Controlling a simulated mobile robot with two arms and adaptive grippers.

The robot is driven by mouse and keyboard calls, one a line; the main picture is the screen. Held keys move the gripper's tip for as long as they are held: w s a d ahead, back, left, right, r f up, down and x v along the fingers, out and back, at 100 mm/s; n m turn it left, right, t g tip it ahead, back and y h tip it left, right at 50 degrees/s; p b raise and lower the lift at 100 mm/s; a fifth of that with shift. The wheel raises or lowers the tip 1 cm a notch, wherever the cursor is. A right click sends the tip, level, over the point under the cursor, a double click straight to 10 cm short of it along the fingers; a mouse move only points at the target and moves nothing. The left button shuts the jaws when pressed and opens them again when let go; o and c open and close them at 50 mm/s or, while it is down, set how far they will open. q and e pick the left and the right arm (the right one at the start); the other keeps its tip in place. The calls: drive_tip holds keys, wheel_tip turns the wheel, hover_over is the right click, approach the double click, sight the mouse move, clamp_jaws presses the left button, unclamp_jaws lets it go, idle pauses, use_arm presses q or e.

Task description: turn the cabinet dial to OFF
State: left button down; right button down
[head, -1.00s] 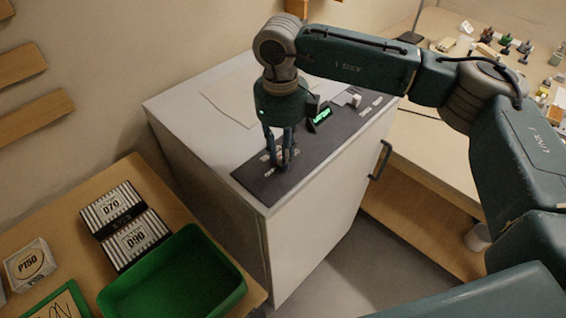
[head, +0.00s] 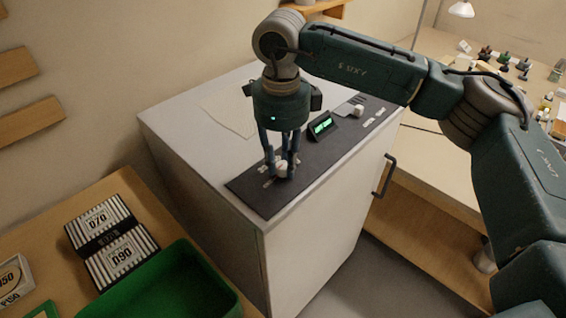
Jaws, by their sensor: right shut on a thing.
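The cabinet (head: 315,238) is a white box with a dark control panel (head: 327,149) along its top front edge. The dial (head: 281,170) is a small pale knob near the panel's left end, partly hidden by fingers. My right gripper (head: 281,171) points straight down over it, with its fingers shut around the dial. Small pale markings sit beside the dial, but I cannot read them or tell the dial's setting. My left gripper is not in view.
A dark handle (head: 385,175) juts from the cabinet front. Left is a wooden table with striped boxes (head: 111,240) and a green bin (head: 172,287). A cluttered bench (head: 447,165) stands right.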

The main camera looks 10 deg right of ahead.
sight(280, 166)
drive_tip(key=shift+w+a+r, duration=0.1)
drive_tip(key=shift+w+r, duration=0.1)
drive_tip(key=shift+r, duration=0.05)
drive_tip(key=c, duration=1.5)
unclamp_jaws()
drive_tip(key=shift+o, duration=0.2)
drive_tip(key=shift+a+f, duration=0.1)
drive_tip(key=shift+f, duration=0.05)
wheel_tip(280, 166, up, 12)
drive_tip(key=shift+s, duration=0.15)
